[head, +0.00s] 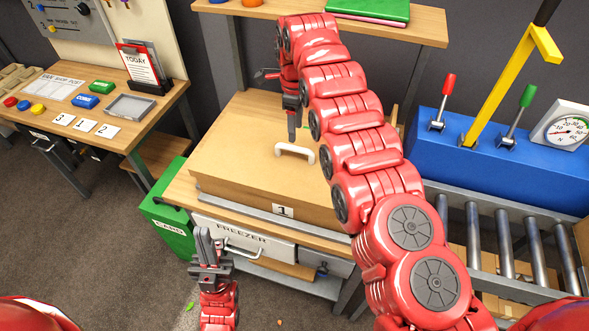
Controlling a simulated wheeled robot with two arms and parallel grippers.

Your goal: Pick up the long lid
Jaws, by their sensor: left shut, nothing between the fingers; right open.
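The long lid (240,150) looks like a broad tan board with a white handle (296,150) on top. It lies flat on the bench in the middle of the head view. My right gripper (293,132) points down over the lid, just beyond the handle, and looks apart from it; it is open, with nothing in it. My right arm crosses in front and hides the lid's right part. My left gripper (208,245) is low in front of the bench, pointing up, shut and empty.
A freezer drawer (240,232) and a tag marked 1 (283,211) are on the bench front. A green bin (165,215) stands at left. A blue lever console (440,150) and rollers (504,240) are at right. A shelf (425,22) overhangs the back.

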